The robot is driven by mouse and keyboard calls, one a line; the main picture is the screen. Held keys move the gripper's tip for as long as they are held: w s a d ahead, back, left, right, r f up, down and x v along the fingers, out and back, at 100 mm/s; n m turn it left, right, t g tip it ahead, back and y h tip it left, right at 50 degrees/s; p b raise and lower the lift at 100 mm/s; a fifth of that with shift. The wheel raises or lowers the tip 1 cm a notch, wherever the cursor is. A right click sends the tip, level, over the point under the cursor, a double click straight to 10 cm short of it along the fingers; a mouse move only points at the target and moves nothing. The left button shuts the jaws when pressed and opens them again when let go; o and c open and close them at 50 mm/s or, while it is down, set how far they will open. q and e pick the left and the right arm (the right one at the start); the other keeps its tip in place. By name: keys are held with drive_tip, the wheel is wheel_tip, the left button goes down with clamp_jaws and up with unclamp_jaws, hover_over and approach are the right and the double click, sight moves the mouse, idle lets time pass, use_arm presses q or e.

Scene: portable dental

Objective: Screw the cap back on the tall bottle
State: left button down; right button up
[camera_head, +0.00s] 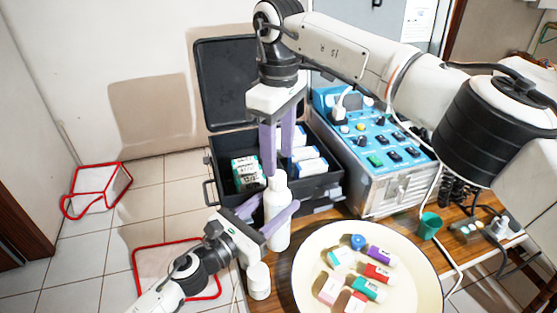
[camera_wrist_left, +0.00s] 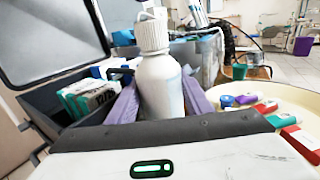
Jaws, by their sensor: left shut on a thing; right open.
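The tall white bottle (camera_head: 278,225) stands upright near the table's left edge. My left gripper (camera_head: 271,208) is shut on its body, one purple finger on each side. In the left wrist view the bottle (camera_wrist_left: 160,85) shows between the fingers, with a ribbed white cap (camera_wrist_left: 152,34) sitting on its neck. Whether the cap is screwed tight cannot be told. My right gripper (camera_head: 278,160) points down from above, open, its purple fingertips around or just above the cap's level. Contact with the cap cannot be made out.
A smaller white bottle (camera_head: 259,282) stands close in front of the tall one. A round cream tray (camera_head: 410,282) with several small coloured boxes lies to the right. Behind are an open black case (camera_head: 325,183), a blue control unit (camera_head: 375,135) and a green cup (camera_head: 429,226).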

drive_tip(key=shift+c, duration=0.4)
drive_tip(key=n, duration=0.5)
drive_tip(key=shift+r, duration=0.1)
drive_tip(key=n, duration=0.4)
drive_tip(key=shift+r+n, duration=0.15)
drive_tip(key=shift+n, duration=0.15)
drive_tip(key=n, duration=0.6)
drive_tip(key=shift+r, duration=0.2)
drive_tip(key=n, duration=0.4)
drive_tip(key=shift+r, duration=0.15)
drive_tip(key=n, duration=0.4)
drive_tip(key=shift+a+r+n, duration=0.1)
drive_tip(key=shift+n, duration=0.2)
drive_tip(key=n, duration=0.6)
drive_tip(key=shift+w+r, duration=0.1)
drive_tip(key=shift+r, duration=0.1)
drive_tip(key=n, duration=0.6)
drive_tip(key=shift+r, duration=0.2)
drive_tip(key=n, duration=0.4)
drive_tip(key=shift+r+n, duration=0.1)
drive_tip(key=shift+n, duration=0.3)
